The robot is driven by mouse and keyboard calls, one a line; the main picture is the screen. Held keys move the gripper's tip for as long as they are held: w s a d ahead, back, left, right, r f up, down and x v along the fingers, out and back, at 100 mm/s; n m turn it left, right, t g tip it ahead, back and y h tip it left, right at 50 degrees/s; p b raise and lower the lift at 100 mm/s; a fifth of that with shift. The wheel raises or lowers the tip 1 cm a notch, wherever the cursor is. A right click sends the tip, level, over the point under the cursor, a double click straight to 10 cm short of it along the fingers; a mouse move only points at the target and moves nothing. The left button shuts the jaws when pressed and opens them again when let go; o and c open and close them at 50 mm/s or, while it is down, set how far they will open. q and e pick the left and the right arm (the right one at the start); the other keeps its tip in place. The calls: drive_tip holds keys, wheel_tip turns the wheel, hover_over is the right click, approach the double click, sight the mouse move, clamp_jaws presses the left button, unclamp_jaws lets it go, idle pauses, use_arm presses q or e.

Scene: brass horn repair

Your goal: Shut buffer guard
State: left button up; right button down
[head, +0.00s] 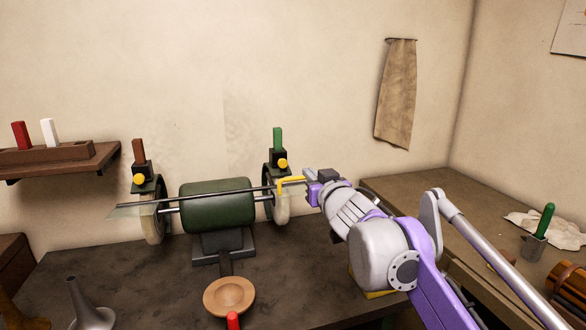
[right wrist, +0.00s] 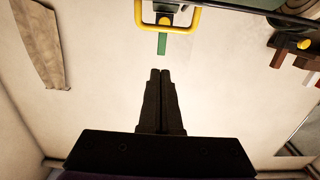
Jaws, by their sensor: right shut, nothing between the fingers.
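The buffer has a dark green motor body (head: 217,205) with a pale wheel at each end, the left wheel (head: 152,222) and the right wheel (head: 281,207). The guard's dark bar (head: 190,198) runs across in front of the motor, with a clear panel edge showing at its left end. A yellow handle (head: 291,181) is at its right end; it also shows in the right wrist view (right wrist: 198,20). My right gripper (head: 308,183) is close to the handle at its right. Its fingers (right wrist: 160,72) are shut and empty, apart from the handle in the right wrist view. My left gripper is not in view.
A wooden dish (head: 229,296) and a grey funnel (head: 90,305) are at the bench front. A green-handled tool (head: 544,220) and a white cloth (head: 560,232) are on the right bench. A wall shelf (head: 70,158) is at left; a brown cloth (head: 396,95) hangs behind.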

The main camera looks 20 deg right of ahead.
drive_tip(key=p, duration=0.2)
hover_over(298, 194)
drive_tip(key=w, duration=0.1)
drive_tip(key=shift+r, duration=0.4)
wheel_tip(298, 194, down, 3)
drive_tip(key=shift+s+r+b, duration=0.1)
drive_tip(key=shift+b, duration=0.25)
drive_tip(key=shift+s+f, duration=0.3)
drive_tip(key=shift+f, duration=0.25)
drive_tip(key=shift+s, duration=0.1)
drive_tip(key=shift+s+f+t, duration=0.1)
drive_tip(key=shift+f+t, duration=0.15)
drive_tip(key=shift+t, duration=0.15)
